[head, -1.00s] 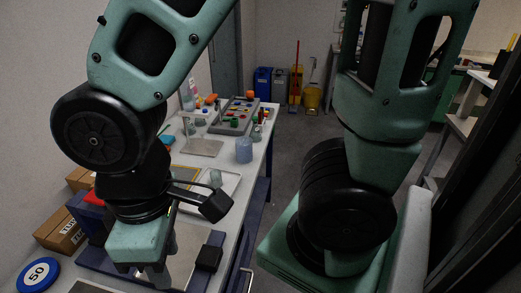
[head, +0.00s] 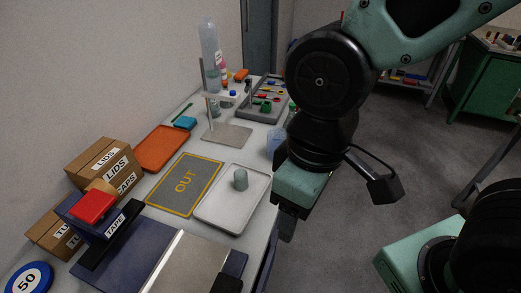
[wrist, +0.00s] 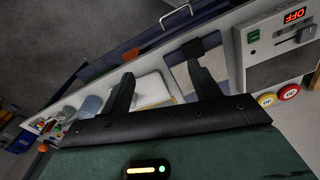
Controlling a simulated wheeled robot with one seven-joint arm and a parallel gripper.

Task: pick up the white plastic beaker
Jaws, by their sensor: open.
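No clearly white beaker stands out. A pale blue, see-through beaker-like cup (head: 275,141) stands at the table's right edge, partly hidden behind my arm. It also shows in the wrist view (wrist: 90,105), left of the left finger. A smaller grey-green cup (head: 240,179) stands upright on the white tray (head: 222,218). My gripper (head: 286,222) points down beside the table's right edge, to the right of the tray and nearer than the blue cup. In the wrist view my gripper (wrist: 160,66) has its two fingers wide apart with nothing between them; it touches neither cup.
Left of the tray lie a grey OUT mat (head: 183,184) and an orange tray (head: 162,148). A stand (head: 227,134) with a tall clear cylinder (head: 209,45) rises behind. Cardboard boxes (head: 103,165) line the wall. An oven panel (wrist: 285,45) reads OFF.

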